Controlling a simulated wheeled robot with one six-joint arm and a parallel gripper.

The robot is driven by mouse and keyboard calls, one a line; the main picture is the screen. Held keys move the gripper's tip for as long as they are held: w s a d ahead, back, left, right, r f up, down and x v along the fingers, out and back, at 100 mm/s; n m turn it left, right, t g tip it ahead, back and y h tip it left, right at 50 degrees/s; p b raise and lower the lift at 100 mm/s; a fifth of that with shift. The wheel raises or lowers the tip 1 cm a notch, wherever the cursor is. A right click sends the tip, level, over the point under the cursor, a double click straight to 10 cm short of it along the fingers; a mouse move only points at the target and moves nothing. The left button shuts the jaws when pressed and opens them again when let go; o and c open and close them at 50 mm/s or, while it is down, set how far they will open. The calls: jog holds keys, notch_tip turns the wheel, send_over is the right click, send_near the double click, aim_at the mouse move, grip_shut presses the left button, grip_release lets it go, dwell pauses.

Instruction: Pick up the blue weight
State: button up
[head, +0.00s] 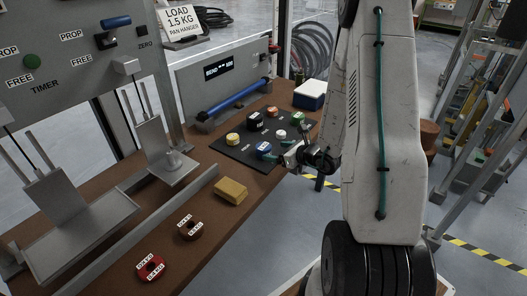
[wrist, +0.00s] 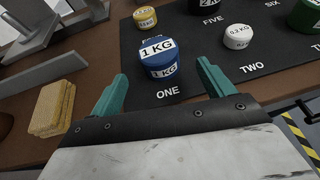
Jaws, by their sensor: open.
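The blue weight (wrist: 158,58) stands on a black mat (wrist: 190,96) in the wrist view, labelled "1 KG", with the word "ONE" printed in front of it. In the head view the blue weight (head: 264,149) is at the near edge of the mat, just left of my gripper. My gripper (wrist: 165,90) is open with its two teal fingers apart and nothing between them. The blue weight is ahead of the fingertips, roughly between them in the picture and apart from them. In the head view my gripper (head: 284,156) is small and partly hidden by its own wrist.
A yellow weight (wrist: 145,17), a white weight (wrist: 238,36) and a green weight (wrist: 307,16) stand on the mat near the blue one. A yellow sponge-like block (head: 231,191), a brown weight (head: 190,227) and a red weight (head: 151,267) lie on the bench nearer the front.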

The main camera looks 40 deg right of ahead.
aim_at(263, 149)
jog(key=x, duration=0.7)
jog(key=shift+w+a+f, duration=0.1)
jog(key=shift+w+f, duration=0.1)
jog(key=shift+w, duration=0.05)
jog(key=shift+r, duration=0.1)
grip_shut()
